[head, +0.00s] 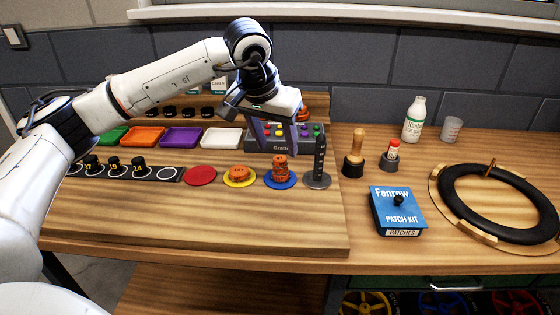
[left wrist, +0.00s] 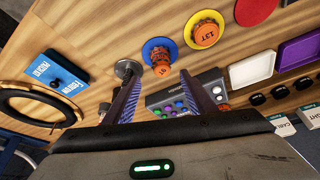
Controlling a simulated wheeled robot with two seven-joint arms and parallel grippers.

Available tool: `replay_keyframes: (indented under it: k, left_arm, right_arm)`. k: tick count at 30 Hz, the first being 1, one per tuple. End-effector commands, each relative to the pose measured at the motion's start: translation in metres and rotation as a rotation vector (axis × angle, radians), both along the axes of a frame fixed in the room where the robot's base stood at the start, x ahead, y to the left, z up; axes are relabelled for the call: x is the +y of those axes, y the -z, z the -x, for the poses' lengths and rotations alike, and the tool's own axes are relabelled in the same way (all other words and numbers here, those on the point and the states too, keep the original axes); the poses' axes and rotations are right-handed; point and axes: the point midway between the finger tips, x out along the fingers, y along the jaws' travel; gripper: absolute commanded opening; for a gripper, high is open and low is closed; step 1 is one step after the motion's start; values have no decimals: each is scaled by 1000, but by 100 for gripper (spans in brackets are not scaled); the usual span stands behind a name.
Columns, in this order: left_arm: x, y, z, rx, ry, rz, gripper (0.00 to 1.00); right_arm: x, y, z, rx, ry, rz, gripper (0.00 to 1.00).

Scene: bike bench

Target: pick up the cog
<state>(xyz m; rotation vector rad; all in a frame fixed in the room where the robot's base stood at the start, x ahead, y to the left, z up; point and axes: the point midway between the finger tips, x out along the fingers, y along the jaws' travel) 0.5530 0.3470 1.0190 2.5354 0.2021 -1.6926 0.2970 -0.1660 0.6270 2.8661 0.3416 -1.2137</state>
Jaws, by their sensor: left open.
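An orange cog (head: 239,174) lies on a yellow disc (head: 230,184); in the left wrist view this cog (left wrist: 206,32) reads like 13T. A taller orange stack of cogs (head: 280,168) stands on a blue disc (head: 293,181), and this stack also shows in the left wrist view (left wrist: 161,58). I cannot tell which cog is meant. My left gripper (head: 281,146) is open and empty, pointing down above the bench behind the blue disc, near the grey box. The left wrist view shows its parted fingers (left wrist: 158,82) with the stack beyond them. My right gripper is not in view.
A black upright post (head: 319,160) stands right of the blue disc. A red disc (head: 201,176) lies left of the yellow one. A grey button box (head: 262,145) and coloured trays (head: 180,137) stand behind. A blue patch kit (head: 398,209) and black tyre (head: 470,228) lie right.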

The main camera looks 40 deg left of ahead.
Motion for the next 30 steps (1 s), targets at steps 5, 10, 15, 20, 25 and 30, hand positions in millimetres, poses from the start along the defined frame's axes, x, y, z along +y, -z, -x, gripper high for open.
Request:
replay_keyframes:
  k: [5, 10, 15, 20, 25, 30]
  left_arm:
    - [6, 22, -9, 4, -2, 0, 50]
    - [7, 42, -18, 3, -1, 1, 50]
    - [8, 46, -19, 0, -1, 0, 50]
    - [7, 46, -19, 1, -1, 1, 44]
    - [7, 45, -19, 1, -1, 1, 15]
    - [7, 45, -19, 0, -1, 1, 7]
  right_arm:
    - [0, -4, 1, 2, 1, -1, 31]
    - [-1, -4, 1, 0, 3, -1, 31]
    - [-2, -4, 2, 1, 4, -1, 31]
    - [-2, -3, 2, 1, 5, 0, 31]
    - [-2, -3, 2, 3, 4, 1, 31]
    - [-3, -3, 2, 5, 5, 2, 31]
